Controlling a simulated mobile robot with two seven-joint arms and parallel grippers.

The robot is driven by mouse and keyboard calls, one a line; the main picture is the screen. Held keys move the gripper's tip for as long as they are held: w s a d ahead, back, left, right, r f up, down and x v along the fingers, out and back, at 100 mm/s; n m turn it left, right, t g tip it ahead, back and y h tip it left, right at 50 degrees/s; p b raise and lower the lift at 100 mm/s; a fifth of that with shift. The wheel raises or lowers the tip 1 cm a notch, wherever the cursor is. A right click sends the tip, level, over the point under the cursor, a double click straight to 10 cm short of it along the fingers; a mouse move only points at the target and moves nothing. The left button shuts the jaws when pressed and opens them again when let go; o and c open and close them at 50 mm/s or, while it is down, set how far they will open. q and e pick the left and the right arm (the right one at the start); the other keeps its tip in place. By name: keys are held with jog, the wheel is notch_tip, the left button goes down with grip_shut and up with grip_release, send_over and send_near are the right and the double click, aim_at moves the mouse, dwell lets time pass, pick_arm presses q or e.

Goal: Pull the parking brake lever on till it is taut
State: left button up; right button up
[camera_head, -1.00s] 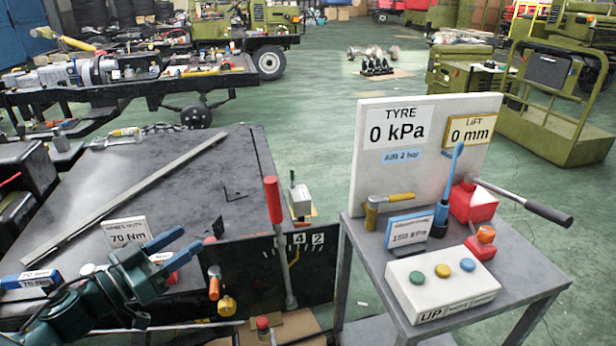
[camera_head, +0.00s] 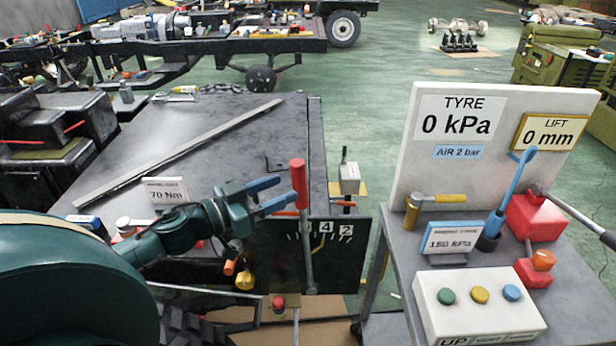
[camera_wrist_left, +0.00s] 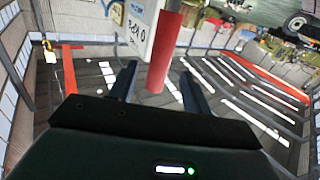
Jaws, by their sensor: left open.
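The parking brake lever has a red grip (camera_head: 299,180) on a grey shaft (camera_head: 307,250). My right gripper is out of view.
A grey bench (camera_head: 85,125) with a long bar lies behind my left arm. At right a cart holds a white TYRE board (camera_head: 400,170), a button box (camera_head: 430,320) and a blue-handled lever (camera_head: 515,190).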

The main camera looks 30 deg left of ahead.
pick_arm(q)
jog(key=p+x, duration=0.1)
jog(key=x, duration=0.6)
jog(key=shift+w, duration=0.2)
jog(key=shift+d, duration=0.1)
jog(key=shift+c, duration=0.3)
grip_shut()
